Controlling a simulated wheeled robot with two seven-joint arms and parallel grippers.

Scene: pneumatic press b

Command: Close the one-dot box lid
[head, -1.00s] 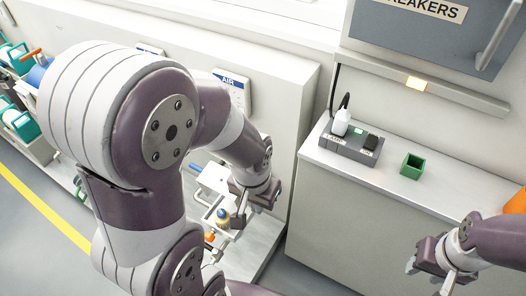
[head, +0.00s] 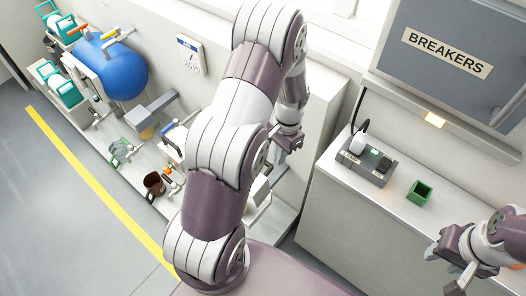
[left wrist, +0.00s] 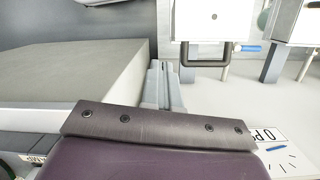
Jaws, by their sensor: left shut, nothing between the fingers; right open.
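In the left wrist view a white panel with one dark dot (left wrist: 213,17) shows at the top, cut by the frame edge. I take it as part of the one-dot box; whether its lid stands open I cannot tell. My left gripper (head: 292,143) is shut and empty, close to the wall panel in the head view. In the left wrist view its fingers (left wrist: 164,85) point toward the top, left of and apart from the dotted panel. In the head view my left arm hides much of the bench. My right gripper (head: 440,258) is open and empty at the lower right.
A grey counter (head: 395,185) carries a charger block (head: 368,165) and a green open box (head: 419,193). A blue-tipped lever (left wrist: 248,48) sits beside the dotted panel.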

